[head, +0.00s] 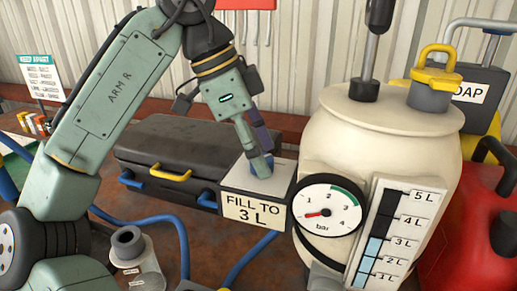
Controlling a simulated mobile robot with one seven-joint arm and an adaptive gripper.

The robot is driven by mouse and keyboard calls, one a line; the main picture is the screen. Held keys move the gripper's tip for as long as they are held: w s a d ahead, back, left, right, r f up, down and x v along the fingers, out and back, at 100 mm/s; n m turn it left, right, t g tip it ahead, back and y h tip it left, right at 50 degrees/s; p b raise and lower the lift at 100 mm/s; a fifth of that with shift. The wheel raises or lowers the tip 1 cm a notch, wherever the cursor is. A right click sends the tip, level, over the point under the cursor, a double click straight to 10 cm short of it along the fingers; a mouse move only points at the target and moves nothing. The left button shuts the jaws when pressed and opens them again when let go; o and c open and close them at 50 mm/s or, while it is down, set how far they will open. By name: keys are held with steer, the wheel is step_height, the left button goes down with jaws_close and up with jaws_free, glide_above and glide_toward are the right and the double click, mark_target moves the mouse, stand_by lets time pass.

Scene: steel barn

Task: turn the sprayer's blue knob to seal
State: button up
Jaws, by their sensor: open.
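The sprayer is a cream tank (330,130) on the right, with a dark pump rod (371,60) and a yellow-handled cap (436,75) on top. Its gauge (328,209) has a red needle pointing low, near the 1 bar side. The level strip (384,225) shows light blue up to about 3 L. A grey box (235,184) labelled "FILL TO 3 L" stands beside the tank. My gripper (262,165) is open and points down at the box top. A little blue shows around its fingertips, probably the knob, mostly hidden; I cannot tell whether they touch it.
A black case (170,150) with a yellow handle lies behind the box. A blue hose (180,235) runs across the bench.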

steer(key=shift+f, duration=0.1)
steer(key=shift+c, duration=0.5)
steer(key=c, duration=1.1)
steer(key=shift+o, duration=0.2)
steer(key=shift+n, duration=0.3)
steer(key=n+t, duration=0.1)
steer(key=n, duration=0.2)
steer(key=n+t+y, duration=0.1)
steer(key=n, duration=0.2)
steer(key=shift+s+d+t, duration=0.1)
steer(key=shift+s+t, duration=0.05)
steer(key=shift+t, duration=0.15)
steer(key=n+t+y, duration=0.1)
steer(key=n, duration=0.3)
steer(key=shift+d+n+t+y, duration=0.1)
steer(key=shift+n+t+y, duration=0.35)
steer(key=shift+n, duration=1.25)
steer(key=shift+y, duration=0.25)
